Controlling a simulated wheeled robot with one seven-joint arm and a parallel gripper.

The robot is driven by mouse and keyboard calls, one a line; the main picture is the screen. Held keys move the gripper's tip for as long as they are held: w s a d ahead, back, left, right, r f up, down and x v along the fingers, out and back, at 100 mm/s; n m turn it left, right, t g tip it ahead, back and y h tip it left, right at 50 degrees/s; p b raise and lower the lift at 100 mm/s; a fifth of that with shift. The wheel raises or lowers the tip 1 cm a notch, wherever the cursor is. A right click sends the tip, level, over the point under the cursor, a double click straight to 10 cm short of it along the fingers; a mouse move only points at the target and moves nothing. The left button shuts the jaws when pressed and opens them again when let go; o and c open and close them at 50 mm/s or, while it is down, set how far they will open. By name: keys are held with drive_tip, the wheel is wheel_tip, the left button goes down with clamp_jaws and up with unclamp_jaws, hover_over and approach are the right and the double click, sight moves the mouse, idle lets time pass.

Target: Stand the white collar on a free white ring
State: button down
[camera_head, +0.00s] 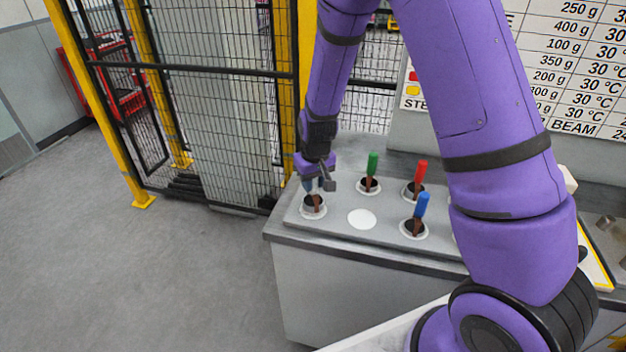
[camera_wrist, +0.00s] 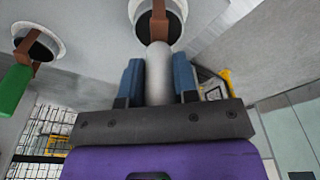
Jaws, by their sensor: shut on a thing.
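My gripper (camera_head: 314,186) is at the left end of the bench top, directly over a dark cup with a brown stem. In the wrist view its blue fingers (camera_wrist: 158,82) are shut on a pale grey-white handle (camera_wrist: 158,70). The handle joins the brown stem of the white collar (camera_wrist: 177,30); the collar also shows in the head view (camera_head: 313,205). It is upright at a white ring (camera_head: 314,216); I cannot tell whether it touches the ring. A free white ring (camera_head: 361,219), flat and bare, lies just to its right.
Collars with green (camera_head: 373,163), red (camera_head: 420,172) and blue (camera_head: 421,205) handles stand on other rings of the grey bench top (camera_head: 343,196). A mesh fence with yellow posts (camera_head: 142,100) is behind and left. My arm hides the bench's right part.

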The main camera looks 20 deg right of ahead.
drive_tip(key=shift+f, duration=0.6)
drive_tip(key=c, duration=0.8)
unclamp_jaws()
drive_tip(key=r, duration=0.3)
drive_tip(key=s+r, duration=0.1)
drive_tip(key=r, duration=0.6)
drive_tip(key=shift+s+d+r, duration=0.1)
drive_tip(key=shift+s+r, duration=0.1)
drive_tip(key=shift+r, duration=0.2)
